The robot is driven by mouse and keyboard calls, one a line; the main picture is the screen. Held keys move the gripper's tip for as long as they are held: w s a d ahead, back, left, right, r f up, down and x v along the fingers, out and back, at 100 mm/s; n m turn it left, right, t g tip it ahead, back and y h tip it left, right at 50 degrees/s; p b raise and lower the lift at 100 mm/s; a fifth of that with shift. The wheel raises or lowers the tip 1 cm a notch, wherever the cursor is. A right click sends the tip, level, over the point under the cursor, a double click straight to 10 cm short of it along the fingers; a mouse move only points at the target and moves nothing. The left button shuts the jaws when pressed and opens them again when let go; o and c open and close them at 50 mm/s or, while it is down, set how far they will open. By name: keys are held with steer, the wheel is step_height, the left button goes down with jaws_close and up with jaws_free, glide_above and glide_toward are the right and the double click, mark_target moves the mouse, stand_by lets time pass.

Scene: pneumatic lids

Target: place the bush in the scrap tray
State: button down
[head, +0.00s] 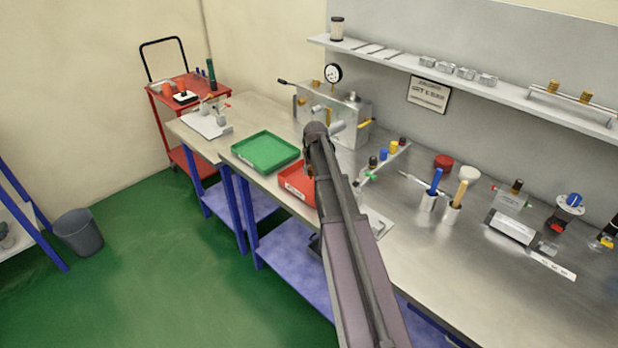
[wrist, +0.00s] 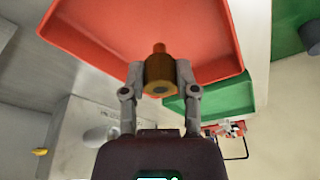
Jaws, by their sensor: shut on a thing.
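The brass-coloured bush (wrist: 160,74) is held between the two fingers of my gripper (wrist: 160,68) in the wrist view, with a narrower orange-brown end pointing away from me. The fingers are shut on its sides. The red tray, likely the scrap tray (wrist: 95,48), lies beyond the bush and fills the upper part of the wrist view. The bush appears above its near edge; the height gap cannot be told. In the head view the red tray (head: 291,184) is on the bench, partly hidden by my arm, which also mostly hides the fingers and bush.
A green tray (head: 265,149) lies left of the red tray. A metal tank with a gauge (head: 333,73) stands behind. A valve manifold (head: 384,157) and blue and yellow handled tools (head: 436,182) stand to the right. A shelf (head: 480,84) runs above the bench.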

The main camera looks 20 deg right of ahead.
steer(key=shift+w, duration=0.1)
steer(key=shift+w+d, duration=0.15)
steer(key=shift+w, duration=0.05)
steer(key=shift+w+d+f+b, duration=0.15)
steer(key=shift+w+f+b, duration=0.15)
steer(key=shift+f+b, duration=1.55)
steer(key=shift+f, duration=0.2)
steer(key=shift+c, duration=1.8)
jaws_free()
steer(key=shift+r, duration=0.2)
steer(key=p+v, duration=1.1)
steer(key=v, duration=0.1)
steer(key=shift+p, duration=0.35)
